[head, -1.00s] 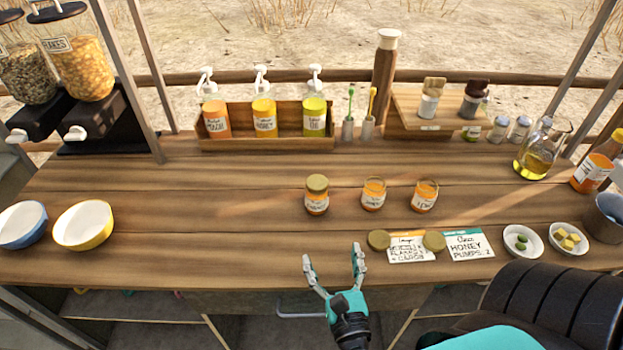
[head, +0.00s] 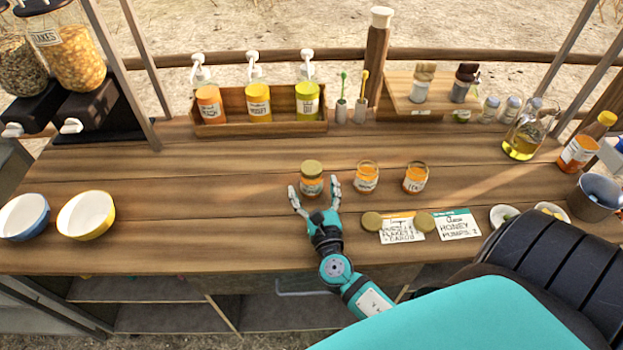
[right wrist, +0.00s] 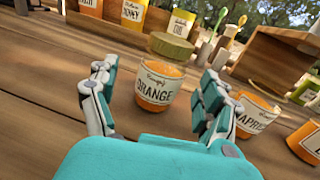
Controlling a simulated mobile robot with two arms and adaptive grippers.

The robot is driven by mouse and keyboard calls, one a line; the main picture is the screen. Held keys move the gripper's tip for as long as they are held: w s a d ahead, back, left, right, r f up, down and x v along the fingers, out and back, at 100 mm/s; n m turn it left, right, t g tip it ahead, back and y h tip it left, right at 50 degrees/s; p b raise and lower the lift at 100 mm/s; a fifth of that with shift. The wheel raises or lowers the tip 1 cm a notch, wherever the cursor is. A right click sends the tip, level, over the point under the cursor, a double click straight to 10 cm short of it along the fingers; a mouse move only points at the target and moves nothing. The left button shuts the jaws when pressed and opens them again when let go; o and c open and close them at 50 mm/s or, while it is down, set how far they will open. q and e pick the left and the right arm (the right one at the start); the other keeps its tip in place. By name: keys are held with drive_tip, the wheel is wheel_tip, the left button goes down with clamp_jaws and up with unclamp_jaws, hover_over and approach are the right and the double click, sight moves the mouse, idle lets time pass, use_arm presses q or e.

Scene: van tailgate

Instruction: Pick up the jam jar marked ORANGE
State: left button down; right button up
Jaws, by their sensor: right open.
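The jam jar marked ORANGE (head: 312,182) stands upright on the wooden counter with a gold lid on top. In the right wrist view its label (right wrist: 156,90) reads ORANGE, and the lid looks tilted. My right gripper (head: 315,190) is open, its fingers on either side of the jar's near part. In the right wrist view the gripper (right wrist: 155,95) shows a gap between each finger and the jar. A second jar (head: 366,178), labelled APRI... in the wrist view (right wrist: 252,118), stands just right of the right finger. My left gripper is not in view.
A third jar (head: 415,178) stands further right. Two loose gold lids (head: 371,221) lie by the cards (head: 402,230). Behind is a wooden rack (head: 262,128) of pump bottles. Two bowls (head: 86,215) stand at left. The counter between bowls and jars is clear.

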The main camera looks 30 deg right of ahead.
sight(314, 186)
drive_tip(key=x, duration=0.2)
drive_tip(key=p+x, duration=0.1)
drive_tip(key=x, duration=0.1)
drive_tip(key=shift+s+d+r, duration=0.1)
drive_tip(key=shift+d, duration=0.15)
drive_tip(key=shift+w+d, duration=0.1)
drive_tip(key=shift+w, duration=0.2)
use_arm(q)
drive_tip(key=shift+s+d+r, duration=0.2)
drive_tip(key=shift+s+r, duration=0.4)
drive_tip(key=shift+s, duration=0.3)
use_arm(e)
drive_tip(key=shift+s, duration=0.1)
drive_tip(key=shift+c, duration=0.3)
drive_tip(key=c, duration=1.3)
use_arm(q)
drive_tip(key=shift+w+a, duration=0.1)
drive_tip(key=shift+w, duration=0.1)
use_arm(e)
drive_tip(key=shift+c, duration=0.9)
